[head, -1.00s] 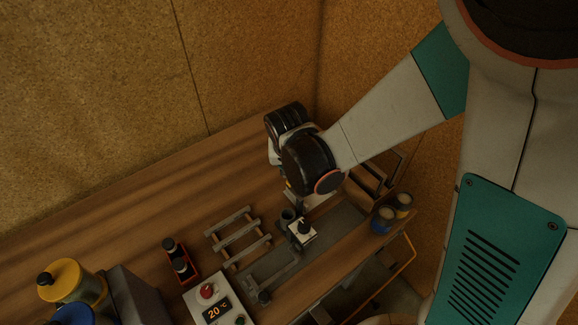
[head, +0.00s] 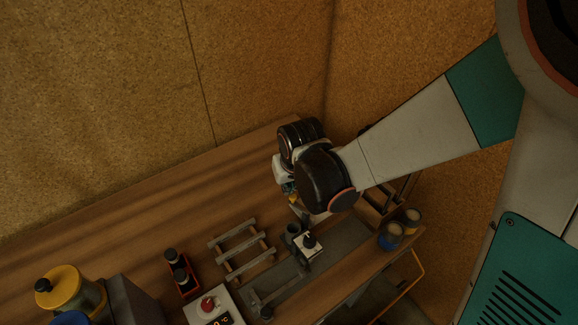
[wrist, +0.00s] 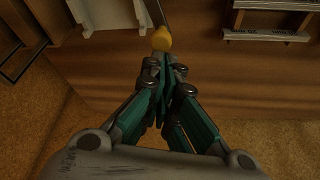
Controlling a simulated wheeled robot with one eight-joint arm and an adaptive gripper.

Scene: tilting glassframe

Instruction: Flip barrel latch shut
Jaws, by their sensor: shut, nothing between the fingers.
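My gripper (wrist: 163,66) is shut and empty in the wrist view, its teal fingers drawn together. A yellow knob (wrist: 162,39) on a dark rod shows just beyond the fingertips; I cannot tell whether they touch. A bit of yellow (head: 293,199) also shows below my wrist in the head view. A small white block with a dark knob (head: 308,244) stands beside a dark cylinder on a grey metal strip. I cannot tell for certain which part is the barrel latch. In the head view my wrist hides most of the gripper.
A wooden rack (head: 242,248), a red holder with dark bottles (head: 181,273) and a white control box with a red knob (head: 210,307) stand left of the strip. Blue and tan jars (head: 391,235) stand at the right edge. The bench's back left is clear.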

